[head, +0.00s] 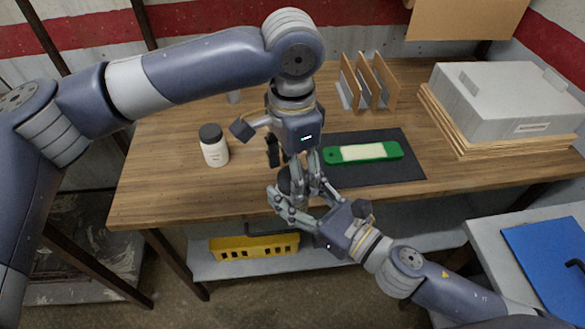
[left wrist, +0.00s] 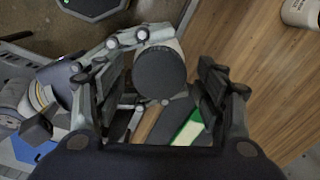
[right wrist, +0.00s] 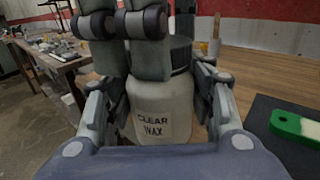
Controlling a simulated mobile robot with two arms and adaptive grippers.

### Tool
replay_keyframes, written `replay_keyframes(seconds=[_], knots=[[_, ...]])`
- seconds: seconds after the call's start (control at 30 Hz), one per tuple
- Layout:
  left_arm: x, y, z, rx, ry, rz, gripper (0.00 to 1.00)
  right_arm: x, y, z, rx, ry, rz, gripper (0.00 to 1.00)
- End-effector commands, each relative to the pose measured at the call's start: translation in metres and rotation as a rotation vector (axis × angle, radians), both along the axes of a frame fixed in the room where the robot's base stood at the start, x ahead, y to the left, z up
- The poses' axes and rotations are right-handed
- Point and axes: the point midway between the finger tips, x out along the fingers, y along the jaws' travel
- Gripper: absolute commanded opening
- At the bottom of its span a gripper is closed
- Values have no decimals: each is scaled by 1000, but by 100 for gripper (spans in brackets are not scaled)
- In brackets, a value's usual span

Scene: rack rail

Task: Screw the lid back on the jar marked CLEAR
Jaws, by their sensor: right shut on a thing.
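The cream jar (right wrist: 160,108) marked CLEAR WAX stands upright in the right wrist view. My right gripper (head: 300,203) is shut around its body near the table's front edge. A dark round lid (left wrist: 160,72) shows over the jar's mouth in the left wrist view, with some pale jar around it. I cannot tell whether it is threaded on. My left gripper (head: 291,160) points down from above, its fingers open on either side of the lid with gaps. In the right wrist view its fingers hide part of the jar's top.
A second white jar with a black lid (head: 213,146) stands to the left on the wooden table (head: 170,180). A green tool with a pale strip (head: 365,153) lies on a dark mat (head: 385,175). A rack with upright boards (head: 368,82) and a grey box (head: 505,105) are behind.

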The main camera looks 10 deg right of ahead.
Motion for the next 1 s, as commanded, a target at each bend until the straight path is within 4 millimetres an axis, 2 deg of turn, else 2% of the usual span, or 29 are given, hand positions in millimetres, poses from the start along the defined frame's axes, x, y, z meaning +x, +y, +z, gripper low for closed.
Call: replay_keyframes(seconds=[0.37,0.47,0.8,1.0], knots=[[0,0,5,-2,-1,2,69,0,0,1,1,-2,0,0],[1,-1,17,-3,-2,2,69,0,0,1,1,-2,0,0],[1,-1,87,-2,-2,2,69,0,0,1,1,-2,0,0],[1,0,113,-1,1,2,69,0,0,1,1,-2,0,0]])
